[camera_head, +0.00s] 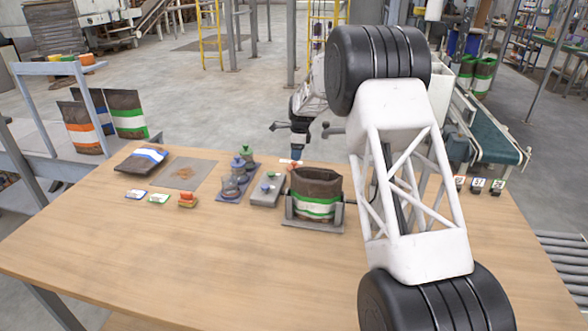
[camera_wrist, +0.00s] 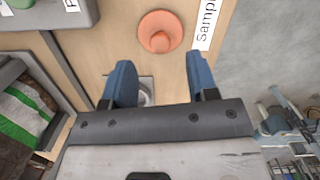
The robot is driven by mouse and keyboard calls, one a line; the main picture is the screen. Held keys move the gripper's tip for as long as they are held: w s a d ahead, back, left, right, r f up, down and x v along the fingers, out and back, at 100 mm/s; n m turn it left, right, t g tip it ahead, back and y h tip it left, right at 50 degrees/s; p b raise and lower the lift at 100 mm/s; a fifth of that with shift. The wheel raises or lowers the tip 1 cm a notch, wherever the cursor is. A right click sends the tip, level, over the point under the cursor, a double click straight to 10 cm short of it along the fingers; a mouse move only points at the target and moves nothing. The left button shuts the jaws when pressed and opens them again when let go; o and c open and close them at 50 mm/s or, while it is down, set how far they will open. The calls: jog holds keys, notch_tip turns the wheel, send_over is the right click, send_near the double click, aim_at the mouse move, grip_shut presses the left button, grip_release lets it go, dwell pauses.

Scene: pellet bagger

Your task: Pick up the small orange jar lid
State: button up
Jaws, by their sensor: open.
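The small orange lid (camera_wrist: 160,32) lies on the wooden table in the wrist view, round with a darker raised middle. It is ahead of my fingertips and apart from them. My gripper (camera_wrist: 161,82) is open, its two blue fingers spread with no lid between them. A pale round thing (camera_wrist: 147,90) shows partly between the fingers, mostly hidden by the gripper body. In the head view, my gripper (camera_head: 296,154) is at the table's far edge, and a small orange-red spot (camera_head: 293,167) close in front of it looks like the lid.
A white label reading "Sampl" (camera_wrist: 207,24) lies right of the lid, near the table edge. A grey tray (camera_wrist: 82,18) is to its left. The open pellet bag (camera_head: 316,184) stands in a grey holder near my gripper. The table front (camera_head: 200,265) is clear.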

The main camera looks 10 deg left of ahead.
aim_at(294, 162)
jog(key=shift+f, duration=0.15)
jog(key=shift+a+f, duration=0.2)
jog(key=shift+f, duration=1)
jog(key=shift+a+f, duration=0.2)
jog(key=shift+f, duration=1)
jog(key=shift+c, duration=0.3)
jog(key=c, duration=0.9)
